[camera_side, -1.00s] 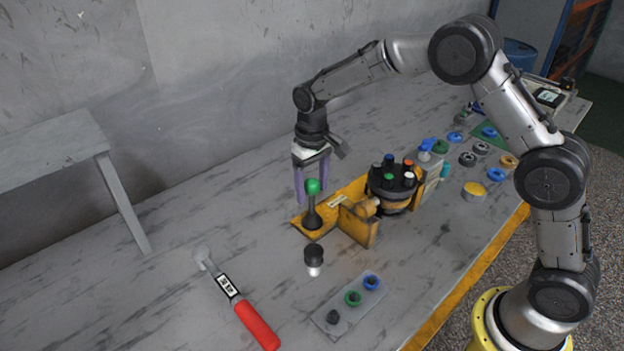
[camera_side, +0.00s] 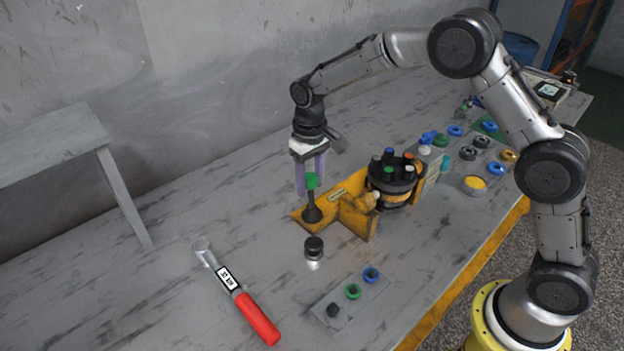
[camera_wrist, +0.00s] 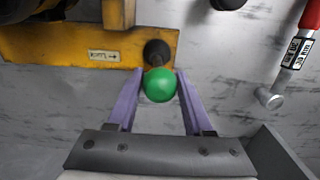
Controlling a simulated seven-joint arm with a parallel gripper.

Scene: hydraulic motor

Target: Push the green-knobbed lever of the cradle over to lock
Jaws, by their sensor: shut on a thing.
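The yellow cradle (camera_side: 345,213) sits on the table and also shows in the wrist view (camera_wrist: 60,45). Its lever (camera_side: 311,206) stands nearly upright at the cradle's left end, topped by the green knob (camera_side: 312,181). My gripper (camera_side: 312,183) points down over the lever. In the wrist view its purple fingers (camera_wrist: 159,88) are on either side of the green knob (camera_wrist: 159,85), shut on it. A label with an arrow (camera_wrist: 103,56) is on the cradle beside the lever. The black round motor (camera_side: 393,178) sits in the cradle's right part.
A black-topped fitting (camera_side: 313,248) stands just in front of the lever. A red-handled wrench (camera_side: 258,318) lies at front left. A plate with coloured rings (camera_side: 350,303) lies in front. Several rings and parts (camera_side: 481,142) lie at the right. The table behind the gripper is clear.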

